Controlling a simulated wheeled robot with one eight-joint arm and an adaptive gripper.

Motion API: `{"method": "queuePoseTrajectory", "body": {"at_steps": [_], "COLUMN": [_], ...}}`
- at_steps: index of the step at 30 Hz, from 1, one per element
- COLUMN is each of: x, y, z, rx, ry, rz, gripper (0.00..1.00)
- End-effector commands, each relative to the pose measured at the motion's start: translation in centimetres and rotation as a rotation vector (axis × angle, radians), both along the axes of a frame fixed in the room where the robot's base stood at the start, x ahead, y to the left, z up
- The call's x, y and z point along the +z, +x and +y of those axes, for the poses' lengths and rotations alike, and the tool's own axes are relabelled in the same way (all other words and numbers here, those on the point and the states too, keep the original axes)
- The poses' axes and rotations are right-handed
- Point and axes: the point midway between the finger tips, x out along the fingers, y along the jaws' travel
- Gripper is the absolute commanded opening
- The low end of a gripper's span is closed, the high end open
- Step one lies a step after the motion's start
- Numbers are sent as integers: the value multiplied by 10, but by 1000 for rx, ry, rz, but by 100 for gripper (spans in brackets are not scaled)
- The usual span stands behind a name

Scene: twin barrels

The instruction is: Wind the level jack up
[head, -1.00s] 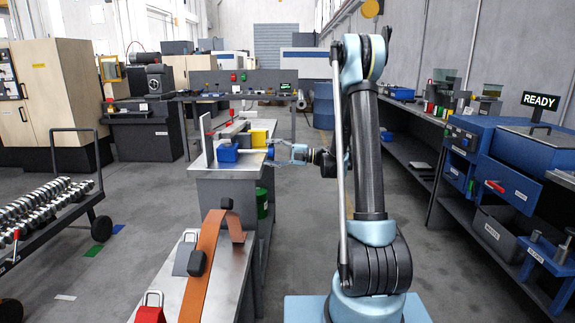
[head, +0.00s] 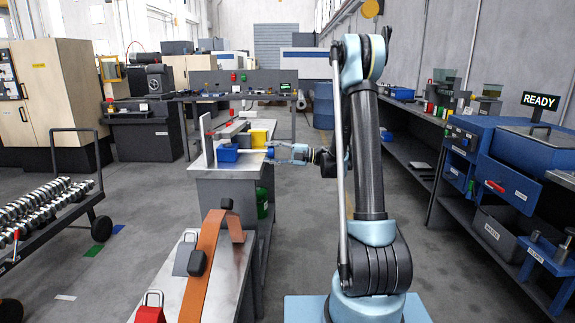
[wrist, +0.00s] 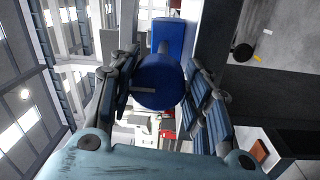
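A blue round knob (wrist: 160,82) shows in the wrist view, with a blue block (wrist: 167,34) beyond it; it looks like the handle end of the level jack. My gripper (wrist: 163,92) has a finger on each side of the knob, and both appear to press on its edges. In the head view my gripper (head: 268,152) is at the right edge of the grey bench (head: 222,186), beside the blue block (head: 228,153).
A nearer bench (head: 230,275) carries an orange strap (head: 213,262) and a red padlock-like item (head: 150,309). A blue machine (head: 500,150) with a READY sign stands at right. Floor between is clear.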

Motion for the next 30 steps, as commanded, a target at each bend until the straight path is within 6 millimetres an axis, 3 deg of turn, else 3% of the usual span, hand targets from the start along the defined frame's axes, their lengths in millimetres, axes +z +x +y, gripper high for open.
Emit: {"method": "queuePoseTrajectory", "body": {"at_steps": [14, 30], "x": [0, 0], "y": [0, -1], "z": [-4, -47], "rx": [-1, -1], "ry": [1, 1], "rz": [0, 0], "gripper": [63, 63]}}
